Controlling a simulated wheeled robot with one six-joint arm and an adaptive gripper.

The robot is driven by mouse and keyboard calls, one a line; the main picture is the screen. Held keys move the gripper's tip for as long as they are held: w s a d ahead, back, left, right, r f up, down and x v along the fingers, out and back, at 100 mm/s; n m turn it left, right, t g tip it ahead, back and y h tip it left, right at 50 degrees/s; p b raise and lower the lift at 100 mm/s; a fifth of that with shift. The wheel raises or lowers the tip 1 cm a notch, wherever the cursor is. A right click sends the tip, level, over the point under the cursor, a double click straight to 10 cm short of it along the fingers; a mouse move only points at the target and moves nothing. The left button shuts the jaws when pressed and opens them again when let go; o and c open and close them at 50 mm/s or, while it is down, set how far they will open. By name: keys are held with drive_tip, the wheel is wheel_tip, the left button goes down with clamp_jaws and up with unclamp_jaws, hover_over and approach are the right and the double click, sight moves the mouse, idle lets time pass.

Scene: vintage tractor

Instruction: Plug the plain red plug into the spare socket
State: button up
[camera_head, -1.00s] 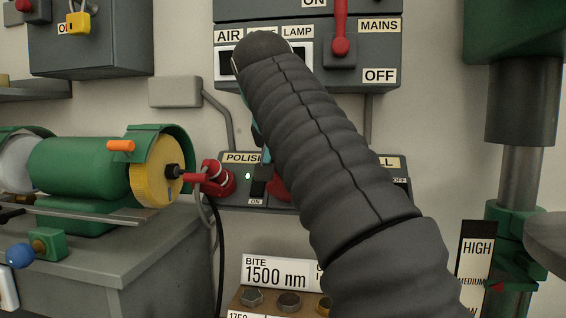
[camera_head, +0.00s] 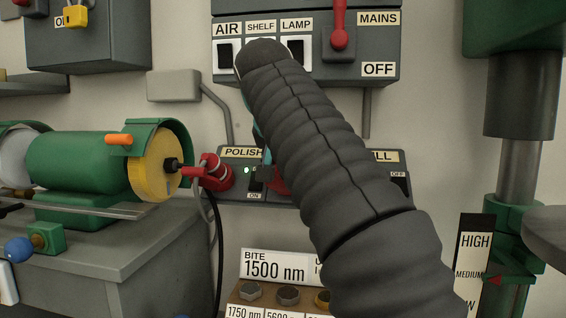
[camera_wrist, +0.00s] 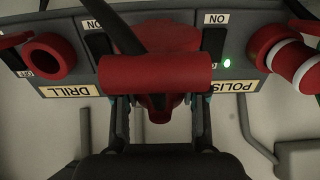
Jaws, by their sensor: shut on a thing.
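In the wrist view, which shows the panel upside down, my gripper (camera_wrist: 160,108) is shut on a plain red plug (camera_wrist: 155,74). The plug's red bar lies across the picture, with a black cable passing over it. Behind it, a red socket (camera_wrist: 178,38) on the grey panel (camera_wrist: 240,84) is partly covered. I cannot tell whether the plug is touching or inside this socket. In the head view, my dark sleeved arm hides the plug and almost all of the gripper.
A red plug with white bands (camera_wrist: 290,58) sits at the POLISH end, beside a lit green lamp. An open red ring (camera_wrist: 48,55) is at the DRILL end. A switch box (camera_head: 365,52) hangs above, a green polisher (camera_head: 85,162) stands left and a green column (camera_head: 512,235) right.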

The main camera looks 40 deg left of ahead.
drive_tip(key=shift+w+a+f, duration=0.15)
drive_tip(key=shift+w+f, duration=0.1)
drive_tip(key=shift+f, duration=0.1)
drive_tip(key=o, duration=1.4)
drive_tip(key=shift+c, duration=0.2)
drive_tip(key=shift+v, duration=1.55)
drive_tip(key=s+d, duration=0.5)
drive_tip(key=s, duration=0.5)
drive_tip(key=shift+s+d, duration=0.25)
drive_tip(key=shift+d, duration=0.1)
